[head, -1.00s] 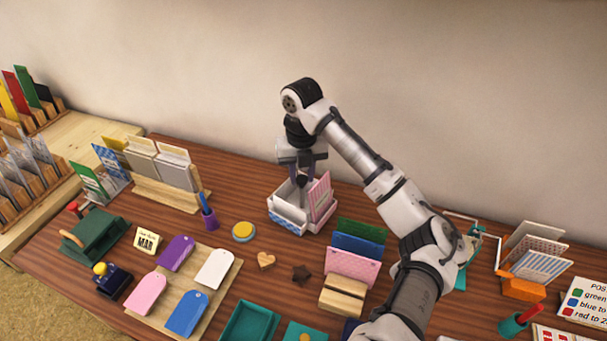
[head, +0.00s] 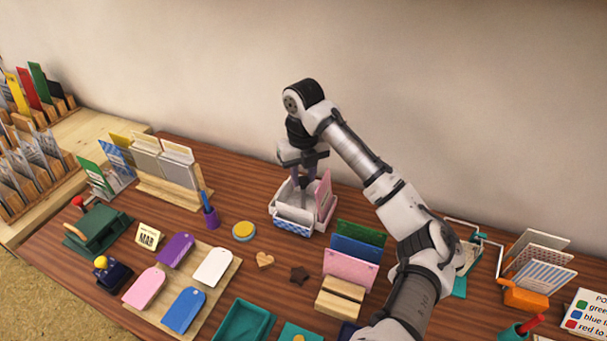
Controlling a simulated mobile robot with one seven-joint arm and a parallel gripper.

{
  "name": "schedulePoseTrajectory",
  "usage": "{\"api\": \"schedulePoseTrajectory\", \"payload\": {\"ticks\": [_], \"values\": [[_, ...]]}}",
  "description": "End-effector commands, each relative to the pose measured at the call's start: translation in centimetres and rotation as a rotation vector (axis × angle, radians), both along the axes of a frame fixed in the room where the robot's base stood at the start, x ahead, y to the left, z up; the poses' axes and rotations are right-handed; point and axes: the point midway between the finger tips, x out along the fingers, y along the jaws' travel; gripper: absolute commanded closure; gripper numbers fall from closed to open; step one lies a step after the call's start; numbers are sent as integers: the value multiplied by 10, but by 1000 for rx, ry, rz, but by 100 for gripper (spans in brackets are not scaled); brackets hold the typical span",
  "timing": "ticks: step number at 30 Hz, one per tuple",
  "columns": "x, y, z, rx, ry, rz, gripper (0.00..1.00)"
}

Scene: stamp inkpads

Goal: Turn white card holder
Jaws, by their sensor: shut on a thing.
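The white card holder (head: 300,213) stands near the back of the table, left of my forearm. It is a low open box with a blue-patterned front and cards in it, one of them a pink card (head: 323,193) on its right side. My gripper (head: 303,183) points down into the holder from above and is shut on it. The fingertips are partly hidden, so the exact spot of the grip is hard to see.
A wooden rack with grey cards (head: 167,192) stands to the left, with a purple pen cup (head: 210,217) nearby. A yellow round pad (head: 243,231) and a wooden block with coloured cards (head: 342,298) are in front. Bare table lies between the rack and the holder.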

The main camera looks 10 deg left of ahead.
Motion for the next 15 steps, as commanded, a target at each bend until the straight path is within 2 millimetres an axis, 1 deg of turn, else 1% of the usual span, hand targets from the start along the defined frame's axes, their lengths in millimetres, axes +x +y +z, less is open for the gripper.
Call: {"api": "schedulePoseTrajectory", "payload": {"ticks": [10,11,15], "values": [[1,0,2,1,-6,-1,100],[1,0,2,1,-6,-1,70],[1,0,2,2,-5,0,52]]}}
